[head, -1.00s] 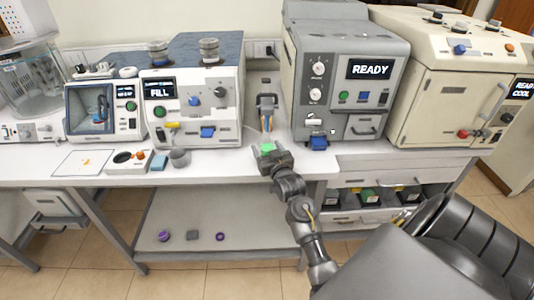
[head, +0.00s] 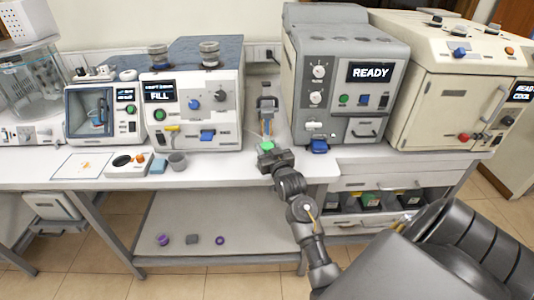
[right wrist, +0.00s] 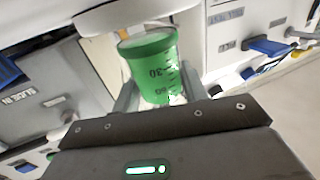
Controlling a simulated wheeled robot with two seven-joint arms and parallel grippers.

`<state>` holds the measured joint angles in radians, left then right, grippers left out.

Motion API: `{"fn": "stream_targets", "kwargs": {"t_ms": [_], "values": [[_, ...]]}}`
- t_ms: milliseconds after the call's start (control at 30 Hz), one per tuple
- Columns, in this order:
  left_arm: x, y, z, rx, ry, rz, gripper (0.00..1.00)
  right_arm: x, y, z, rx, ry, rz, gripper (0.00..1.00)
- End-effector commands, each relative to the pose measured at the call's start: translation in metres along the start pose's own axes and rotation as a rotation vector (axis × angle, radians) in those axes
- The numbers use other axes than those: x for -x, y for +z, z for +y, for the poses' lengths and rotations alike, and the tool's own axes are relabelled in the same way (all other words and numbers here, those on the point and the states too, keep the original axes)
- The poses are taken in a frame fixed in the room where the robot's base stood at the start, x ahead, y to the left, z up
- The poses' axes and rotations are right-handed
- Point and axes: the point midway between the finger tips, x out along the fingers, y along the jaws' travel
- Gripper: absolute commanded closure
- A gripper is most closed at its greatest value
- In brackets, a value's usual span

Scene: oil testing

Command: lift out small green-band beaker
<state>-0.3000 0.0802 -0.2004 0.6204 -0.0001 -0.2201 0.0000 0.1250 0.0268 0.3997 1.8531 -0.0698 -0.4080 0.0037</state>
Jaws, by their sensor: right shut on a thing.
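The small green-band beaker (right wrist: 150,68) is between the fingers of my right gripper (right wrist: 156,95) in the right wrist view. It has a green band with dark volume marks and clear wall below. My right gripper, also in the head view (head: 267,146), is shut on it. In the head view only a green patch of the beaker (head: 266,146) shows at the fingertips. It is in front of a narrow grey device (head: 268,103) between two larger machines. A pale round part lies just above the beaker in the wrist view. My left gripper is not in view.
The FILL machine (head: 196,110) stands to the left and the grey READY machine (head: 350,85) to the right, leaving a narrow gap. A grey cup (head: 177,162), blue block (head: 158,165) and white mat (head: 82,165) lie on the bench at left. Bench front is clear.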

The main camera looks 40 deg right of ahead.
Motion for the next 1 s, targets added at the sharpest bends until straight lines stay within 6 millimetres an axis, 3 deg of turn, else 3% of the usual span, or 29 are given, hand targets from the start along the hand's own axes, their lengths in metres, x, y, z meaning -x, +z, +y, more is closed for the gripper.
{"fn": "stream_targets", "kwargs": {"t_ms": [100, 700, 1000], "values": [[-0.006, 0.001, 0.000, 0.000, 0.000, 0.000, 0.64, 0.001, -0.016, 0.000, 0.001, -0.001, 0.005, 0.83], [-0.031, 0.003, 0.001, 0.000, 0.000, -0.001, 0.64, 0.150, -0.012, 0.000, 0.000, 0.000, -0.001, 0.83], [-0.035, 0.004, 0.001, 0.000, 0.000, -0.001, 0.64, 0.178, -0.014, 0.000, 0.000, 0.000, 0.001, 0.83]]}}
